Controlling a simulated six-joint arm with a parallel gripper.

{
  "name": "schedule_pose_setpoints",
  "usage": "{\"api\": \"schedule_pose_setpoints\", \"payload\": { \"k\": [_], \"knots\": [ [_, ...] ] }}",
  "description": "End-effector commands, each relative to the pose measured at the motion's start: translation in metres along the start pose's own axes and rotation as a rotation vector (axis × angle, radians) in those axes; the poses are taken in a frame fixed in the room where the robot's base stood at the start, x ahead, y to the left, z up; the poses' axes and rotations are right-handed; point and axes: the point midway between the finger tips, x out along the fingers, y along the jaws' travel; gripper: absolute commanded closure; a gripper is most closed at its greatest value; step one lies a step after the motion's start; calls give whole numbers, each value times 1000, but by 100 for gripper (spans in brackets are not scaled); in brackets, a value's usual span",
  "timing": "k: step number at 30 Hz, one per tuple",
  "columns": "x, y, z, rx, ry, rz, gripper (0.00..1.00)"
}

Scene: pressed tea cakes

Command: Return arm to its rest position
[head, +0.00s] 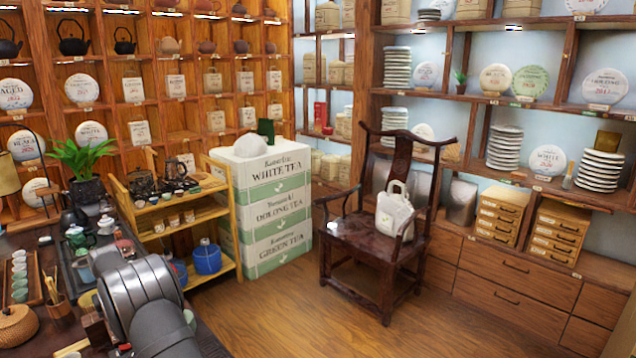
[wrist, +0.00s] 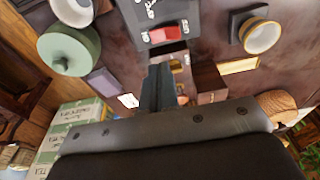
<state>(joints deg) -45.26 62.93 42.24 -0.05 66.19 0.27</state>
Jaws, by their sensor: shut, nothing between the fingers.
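My gripper (wrist: 159,76) is shut and empty in the wrist view, its dark fingers together above the dark tea table. In the head view my grey arm stands at the lower left over the table (head: 210,343), and it hides part of the tabletop. I cannot make out the fingertips there.
Open floor (head: 290,325) lies right.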

Motion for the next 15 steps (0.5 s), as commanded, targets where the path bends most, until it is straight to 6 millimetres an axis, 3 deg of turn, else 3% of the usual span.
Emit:
{"api": "schedule_pose_setpoints", "payload": {
  "k": [15],
  "knots": [
    [63,0,10,0,-2,0,100]
  ]
}}
